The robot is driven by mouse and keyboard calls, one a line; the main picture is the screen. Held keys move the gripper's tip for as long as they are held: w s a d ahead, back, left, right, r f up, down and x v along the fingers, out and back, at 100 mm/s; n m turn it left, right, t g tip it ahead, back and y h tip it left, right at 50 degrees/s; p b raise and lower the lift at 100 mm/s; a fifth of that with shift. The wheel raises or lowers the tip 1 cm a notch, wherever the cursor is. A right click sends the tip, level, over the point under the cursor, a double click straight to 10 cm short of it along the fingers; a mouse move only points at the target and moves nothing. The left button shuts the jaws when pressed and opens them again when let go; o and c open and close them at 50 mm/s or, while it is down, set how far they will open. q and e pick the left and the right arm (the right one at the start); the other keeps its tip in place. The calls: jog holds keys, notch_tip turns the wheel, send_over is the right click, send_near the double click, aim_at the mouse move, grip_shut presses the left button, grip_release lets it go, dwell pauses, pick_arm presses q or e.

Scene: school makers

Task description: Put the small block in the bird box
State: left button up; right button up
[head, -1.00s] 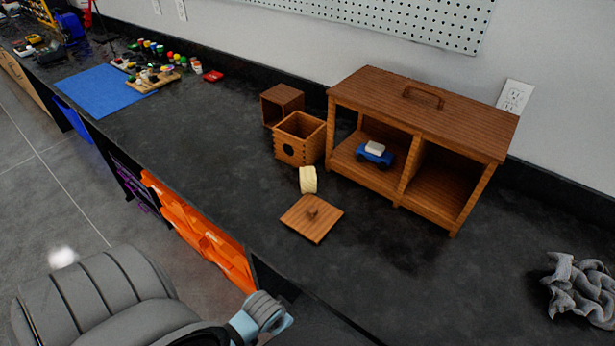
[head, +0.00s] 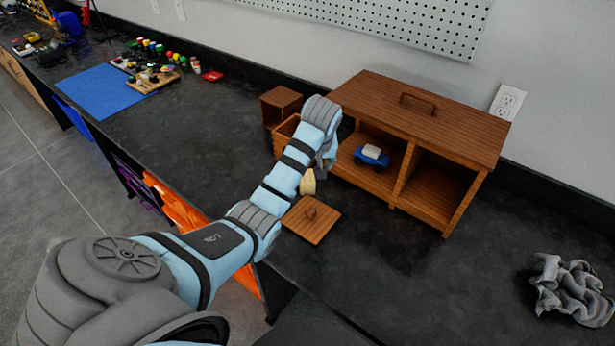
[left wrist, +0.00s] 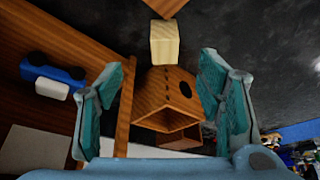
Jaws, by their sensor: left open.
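The small pale yellow block (head: 308,184) stands on the dark counter between the bird box and its lid. It also shows in the left wrist view (left wrist: 164,43). The wooden bird box (head: 286,130), with a round hole in its front, is open at the top and partly hidden behind my arm. In the left wrist view the bird box (left wrist: 168,92) shows between my fingers. My left gripper (left wrist: 164,100) is open and empty, above the box and block. My right gripper is not in view.
A wooden two-bay cabinet (head: 424,117) stands close on the right, with a blue toy car (head: 371,157) in its left bay. A small wooden box (head: 281,103) stands behind the bird box. A grey cloth (head: 572,290) lies far right. The counter's front right is clear.

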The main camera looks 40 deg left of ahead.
aim_at(307, 182)
pick_arm(q)
jog(key=b+x, duration=0.1)
jog(key=x, duration=0.3)
jog(key=a+b+x, duration=0.1)
jog(key=b+x, duration=0.1)
jog(key=x, duration=0.3)
jog(key=b+x, duration=0.1)
jog(key=x, duration=0.4)
jog(key=shift+w+a+r, duration=0.2)
jog(key=shift+a+r, duration=0.1)
jog(key=shift+r, duration=0.1)
jog(key=shift+c, duration=0.3)
jog(key=shift+r, duration=0.1)
jog(key=c, duration=1.3)
jog(key=shift+r, duration=0.1)
